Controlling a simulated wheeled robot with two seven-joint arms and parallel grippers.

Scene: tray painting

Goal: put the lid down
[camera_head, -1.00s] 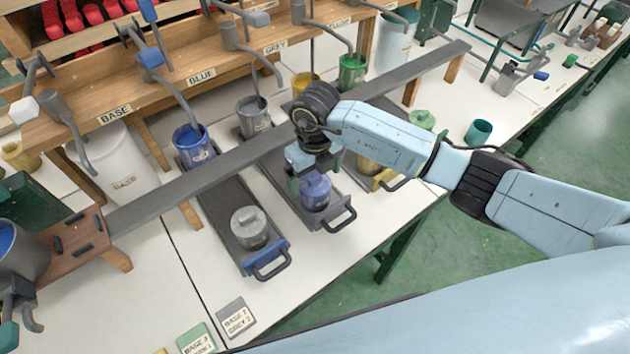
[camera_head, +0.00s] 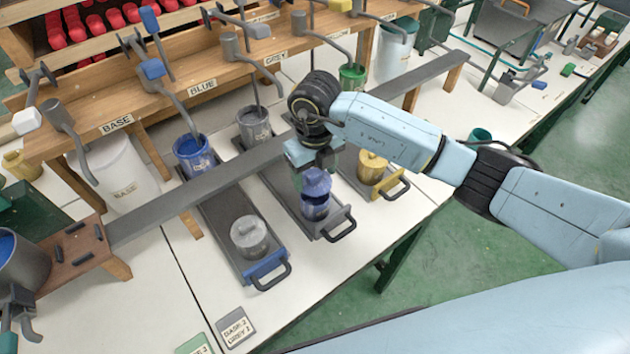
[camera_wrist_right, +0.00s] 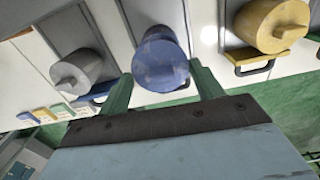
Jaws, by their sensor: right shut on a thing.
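My right gripper (camera_head: 315,167) points down over the middle tray and is shut on a blue lid (camera_head: 316,183). The lid is just above a blue pot (camera_head: 315,207), whose dark upper rim shows under it; whether they touch I cannot tell. In the right wrist view the blue lid (camera_wrist_right: 160,60) shows round between the green fingers of the right gripper (camera_wrist_right: 163,84), covering the pot. The pot stands on a dark sliding tray (camera_head: 335,219) with a front handle. My left gripper is not in view.
A grey lidded pot (camera_head: 249,237) stands on the tray to the left, a yellow lidded pot (camera_head: 372,167) on the tray to the right. A long grey beam (camera_head: 200,187) crosses behind them. White tabletop (camera_head: 385,215) is clear near the front edge.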

